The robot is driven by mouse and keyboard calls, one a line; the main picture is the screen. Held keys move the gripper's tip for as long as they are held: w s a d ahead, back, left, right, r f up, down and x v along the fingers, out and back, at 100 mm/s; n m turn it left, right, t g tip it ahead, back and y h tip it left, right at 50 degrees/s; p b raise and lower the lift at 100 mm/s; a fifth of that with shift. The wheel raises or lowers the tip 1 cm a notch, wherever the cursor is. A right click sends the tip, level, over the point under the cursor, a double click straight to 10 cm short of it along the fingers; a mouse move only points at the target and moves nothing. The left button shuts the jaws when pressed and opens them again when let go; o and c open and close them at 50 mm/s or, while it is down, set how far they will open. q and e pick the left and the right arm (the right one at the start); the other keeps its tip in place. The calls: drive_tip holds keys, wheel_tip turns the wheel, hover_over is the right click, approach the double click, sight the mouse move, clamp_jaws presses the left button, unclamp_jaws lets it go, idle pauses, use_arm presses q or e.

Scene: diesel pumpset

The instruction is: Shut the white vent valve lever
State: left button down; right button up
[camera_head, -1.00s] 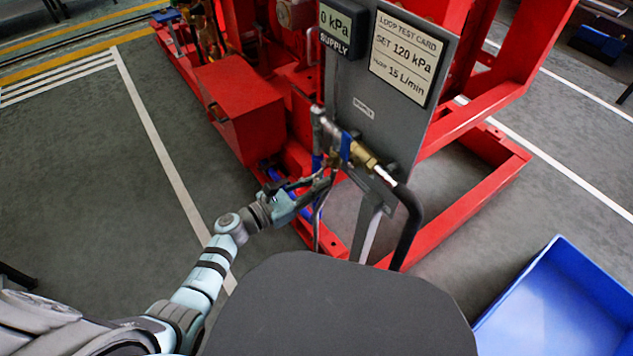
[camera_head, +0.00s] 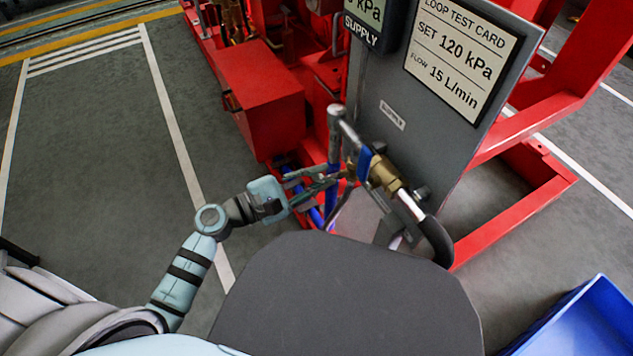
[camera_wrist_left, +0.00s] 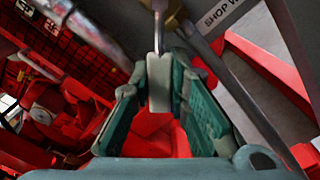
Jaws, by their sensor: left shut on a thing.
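The white vent valve lever (camera_wrist_left: 158,78) shows in the left wrist view as a pale flat handle hanging from a thin stem below a brass fitting. My left gripper (camera_wrist_left: 160,88) is shut on it, with one green finger on each side. In the head view my left gripper (camera_head: 338,177) reaches in from the left to the pipework beside the brass valve body (camera_head: 384,174). There the lever is too small and covered by the fingers to make out. A blue lever (camera_head: 364,164) sits just right of the fingertips. My right gripper is out of view.
A grey panel (camera_head: 440,135) with a test card (camera_head: 462,52) and a supply gauge (camera_head: 366,22) stands behind the valve. A black hose (camera_head: 434,240) bends down at its right. Red pumpset framing (camera_head: 262,98) lies behind. A blue bin (camera_head: 575,322) is at lower right.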

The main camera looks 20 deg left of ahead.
use_arm(q)
drive_tip(key=m, duration=0.1)
drive_tip(key=m+b, duration=0.1)
drive_tip(key=r, duration=0.1)
drive_tip(key=shift+w+a+m, duration=0.3)
drive_tip(key=shift+m, duration=0.1)
drive_tip(key=shift+w+a+r+m, duration=0.1)
drive_tip(key=shift+r+m, duration=0.15)
drive_tip(key=shift+m, duration=0.25)
drive_tip(key=shift+w+a+r+m, duration=0.1)
drive_tip(key=shift+r+m, duration=0.3)
drive_tip(key=shift+m, duration=0.4)
drive_tip(key=shift+w+a+r+m, duration=0.1)
drive_tip(key=shift+r+m, duration=0.3)
drive_tip(key=shift+m, duration=0.4)
drive_tip(key=shift+r+m, duration=0.4)
drive_tip(key=shift+m, duration=0.4)
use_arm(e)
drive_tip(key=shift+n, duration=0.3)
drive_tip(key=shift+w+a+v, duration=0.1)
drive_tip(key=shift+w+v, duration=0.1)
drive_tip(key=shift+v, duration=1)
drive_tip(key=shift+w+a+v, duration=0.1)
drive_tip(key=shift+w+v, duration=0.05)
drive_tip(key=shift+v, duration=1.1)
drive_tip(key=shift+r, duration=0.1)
use_arm(q)
drive_tip(key=c, duration=1.5)
unclamp_jaws()
